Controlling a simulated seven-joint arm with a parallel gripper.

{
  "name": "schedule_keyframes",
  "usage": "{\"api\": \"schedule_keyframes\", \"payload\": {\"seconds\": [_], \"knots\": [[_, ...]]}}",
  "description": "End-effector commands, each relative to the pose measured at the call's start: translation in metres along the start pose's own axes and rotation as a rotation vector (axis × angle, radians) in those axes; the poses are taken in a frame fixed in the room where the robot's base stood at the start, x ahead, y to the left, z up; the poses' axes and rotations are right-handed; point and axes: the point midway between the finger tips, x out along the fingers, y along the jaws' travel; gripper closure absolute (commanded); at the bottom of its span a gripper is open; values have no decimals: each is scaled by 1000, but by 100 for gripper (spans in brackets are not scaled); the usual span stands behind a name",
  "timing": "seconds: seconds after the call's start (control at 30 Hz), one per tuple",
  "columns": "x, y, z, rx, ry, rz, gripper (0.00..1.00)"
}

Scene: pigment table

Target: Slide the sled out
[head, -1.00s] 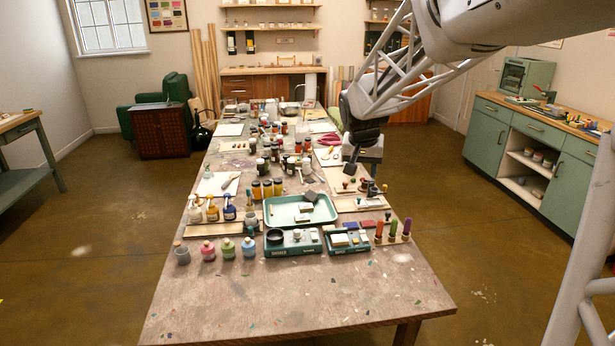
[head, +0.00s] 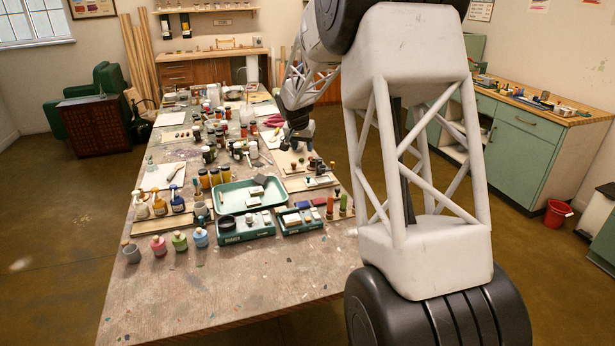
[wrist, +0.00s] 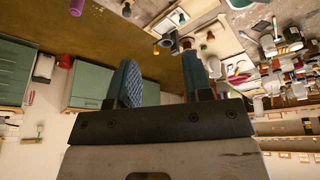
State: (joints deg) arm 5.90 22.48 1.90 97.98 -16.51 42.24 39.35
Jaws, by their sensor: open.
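My gripper (head: 297,142) is above the wooden boards on the right side of the long table. In the wrist view, where the room appears upside down, its two blue-padded fingers (wrist: 160,85) stand apart with nothing between them. Beyond the fingers is a pale wooden board (wrist: 208,38) with a small dark fixture (wrist: 168,43) and several small knobbed pieces. In the head view, a similar dark fixture (head: 317,165) stands by the boards, just right of and nearer than my gripper. I cannot tell which part is the sled.
The table (head: 240,285) is crowded with jars and bottles; its near end is bare. A green tray (head: 232,186) and upright coloured sticks (head: 343,205) stand nearer than the boards. A green cabinet (head: 523,150) and red bucket (head: 558,214) are at the right.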

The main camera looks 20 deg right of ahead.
Motion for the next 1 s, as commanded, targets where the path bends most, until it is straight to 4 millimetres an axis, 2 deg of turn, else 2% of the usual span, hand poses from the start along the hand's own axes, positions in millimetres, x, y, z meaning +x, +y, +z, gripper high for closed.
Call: {"api": "schedule_keyframes", "payload": {"seconds": [0.03, 0.3, 0.7, 0.9, 1.0], "knots": [[13, -4, -8, 10, 0, 3, 54], [74, -22, -43, 62, 14, 14, 54], [169, -43, -86, 139, 33, 28, 54], [205, -49, -99, 166, 41, 32, 54], [214, -50, -102, 174, 44, 33, 54]]}}
